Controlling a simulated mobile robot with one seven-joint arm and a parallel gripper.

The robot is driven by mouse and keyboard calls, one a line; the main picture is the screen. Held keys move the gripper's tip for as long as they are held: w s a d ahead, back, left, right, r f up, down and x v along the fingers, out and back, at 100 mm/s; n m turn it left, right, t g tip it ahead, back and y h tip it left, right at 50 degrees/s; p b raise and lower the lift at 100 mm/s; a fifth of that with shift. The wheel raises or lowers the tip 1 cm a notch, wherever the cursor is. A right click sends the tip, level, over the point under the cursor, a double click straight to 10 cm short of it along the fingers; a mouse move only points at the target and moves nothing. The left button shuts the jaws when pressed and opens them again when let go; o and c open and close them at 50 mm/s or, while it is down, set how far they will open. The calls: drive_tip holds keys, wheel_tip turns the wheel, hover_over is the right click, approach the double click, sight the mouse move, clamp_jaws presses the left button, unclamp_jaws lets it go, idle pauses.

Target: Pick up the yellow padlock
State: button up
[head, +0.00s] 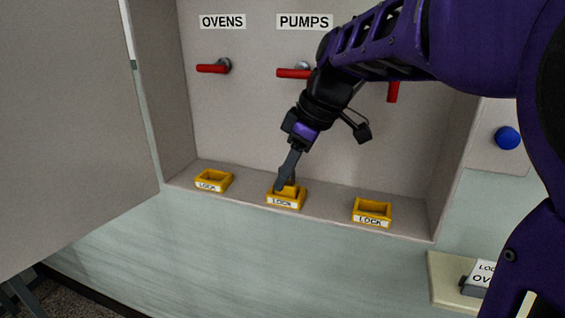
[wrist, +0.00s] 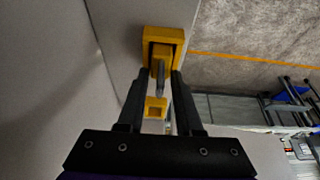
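The yellow padlock (wrist: 162,52) sits in the middle yellow holder marked LOCK (head: 285,204). In the wrist view its yellow body is inside the holder (wrist: 177,34), and its grey shackle (wrist: 160,80) points back between my fingers. My gripper (head: 285,188) reaches down to this holder. In the wrist view its two fingers (wrist: 161,75) stand apart, one on each side of the padlock. Whether they press on the body or leave a small gap is too small to tell. In the head view my fingers hide part of the padlock.
Two more yellow LOCK holders stand on the same ledge, left (head: 212,187) and right (head: 372,219). Red handles (head: 212,68) (head: 293,73) are on the panel above. The cabinet door (head: 70,120) stands open at left. A blue knob (head: 507,138) is at right.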

clamp_jaws()
drive_tip(key=shift+r, duration=0.15)
